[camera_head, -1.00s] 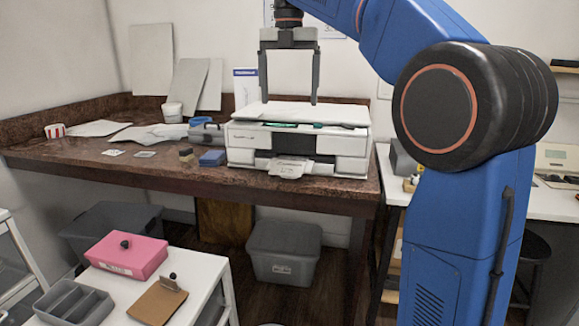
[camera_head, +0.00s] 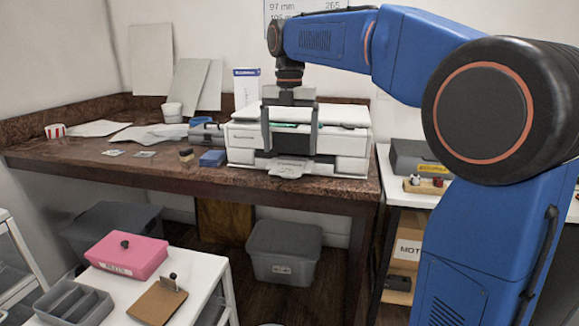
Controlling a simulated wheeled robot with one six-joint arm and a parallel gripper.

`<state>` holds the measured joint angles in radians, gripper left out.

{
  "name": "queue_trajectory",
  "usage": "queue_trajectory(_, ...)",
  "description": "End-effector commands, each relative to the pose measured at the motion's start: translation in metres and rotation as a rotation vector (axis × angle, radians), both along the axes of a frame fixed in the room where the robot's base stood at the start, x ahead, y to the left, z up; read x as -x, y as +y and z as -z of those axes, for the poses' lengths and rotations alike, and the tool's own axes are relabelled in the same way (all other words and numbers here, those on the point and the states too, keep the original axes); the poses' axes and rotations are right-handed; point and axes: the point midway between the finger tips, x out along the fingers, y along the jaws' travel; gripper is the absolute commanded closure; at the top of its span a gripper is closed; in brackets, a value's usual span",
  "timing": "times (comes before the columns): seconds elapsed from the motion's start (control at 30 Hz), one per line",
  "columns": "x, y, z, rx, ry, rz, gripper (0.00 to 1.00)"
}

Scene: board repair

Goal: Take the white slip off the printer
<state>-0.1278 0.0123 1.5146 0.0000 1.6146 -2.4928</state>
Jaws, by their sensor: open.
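The white printer (camera_head: 343,142) stands on the brown stone-topped counter. A pale slip (camera_head: 284,171) lies at the printer's front, sticking out of its lower slot over the tray. My gripper (camera_head: 289,153) points down in front of the printer, its two fingers spread apart and empty. The fingertips appear just above the slip, one to each side. I cannot tell the exact gap in depth. The fingers and the wrist hide part of the printer's front and top.
Papers (camera_head: 97,128) lie on the left counter. A white cart with a pink box (camera_head: 127,256) is in front.

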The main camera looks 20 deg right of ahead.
Motion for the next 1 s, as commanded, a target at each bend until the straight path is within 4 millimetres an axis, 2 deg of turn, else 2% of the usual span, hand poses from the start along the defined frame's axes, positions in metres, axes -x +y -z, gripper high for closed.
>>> queue_trajectory(0.1,0.000,-0.001,0.018,0.000,0.002,0.000,0.12)
queue_trajectory(0.23,0.000,-0.001,0.031,0.000,0.001,0.000,0.12)
queue_trajectory(0.53,0.000,0.000,0.036,0.000,0.000,0.000,0.12)
queue_trajectory(0.57,0.000,0.000,0.036,0.000,0.000,0.000,0.14)
queue_trajectory(0.73,0.000,0.000,0.036,0.000,0.000,0.000,0.55)
queue_trajectory(1.0,0.000,0.000,0.036,0.000,0.000,0.000,0.55)
